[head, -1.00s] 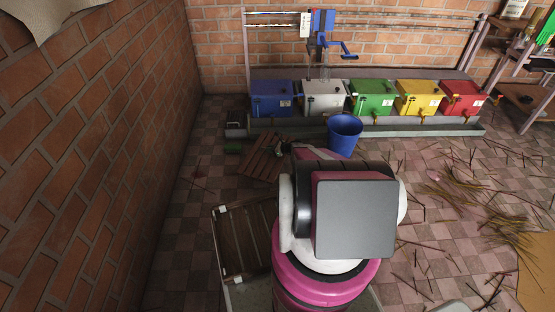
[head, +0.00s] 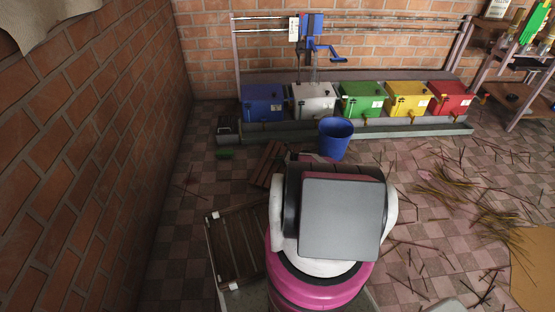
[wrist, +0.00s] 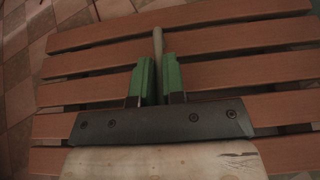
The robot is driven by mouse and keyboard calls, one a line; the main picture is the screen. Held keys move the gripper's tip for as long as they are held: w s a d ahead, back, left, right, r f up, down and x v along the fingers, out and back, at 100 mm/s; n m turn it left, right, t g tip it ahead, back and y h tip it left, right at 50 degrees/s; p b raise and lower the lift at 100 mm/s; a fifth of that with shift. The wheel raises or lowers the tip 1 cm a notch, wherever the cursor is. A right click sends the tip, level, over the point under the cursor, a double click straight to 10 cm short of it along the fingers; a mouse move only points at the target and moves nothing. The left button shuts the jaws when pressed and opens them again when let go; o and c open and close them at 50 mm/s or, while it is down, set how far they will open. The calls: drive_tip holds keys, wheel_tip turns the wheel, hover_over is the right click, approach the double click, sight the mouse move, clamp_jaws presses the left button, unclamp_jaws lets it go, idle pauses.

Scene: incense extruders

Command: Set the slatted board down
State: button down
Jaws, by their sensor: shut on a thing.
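The slatted board is reddish-brown with several parallel slats and gaps between them. In the head view its left part (head: 268,163) shows just left of my arm, near the floor; the rest is hidden behind the arm. In the wrist view the board (wrist: 240,70) fills most of the picture. My gripper (wrist: 158,75), with green fingers, is shut on the board near its middle, around a narrow pale bar that runs across the slats. The head view does not show whether the board touches the floor.
A blue bucket (head: 336,138) stands behind my arm, before a row of coloured boxes (head: 362,99). A dark box (head: 228,130) and a small green thing (head: 225,154) lie at left. A slatted rack (head: 236,246) is front left. Sticks (head: 450,190) litter the right floor.

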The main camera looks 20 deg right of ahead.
sight(279, 164)
drive_tip(key=shift+f, duration=1.55)
drive_tip(key=shift+f, duration=0.1)
drive_tip(key=c, duration=1.2)
unclamp_jaws()
drive_tip(key=shift+f, duration=0.1)
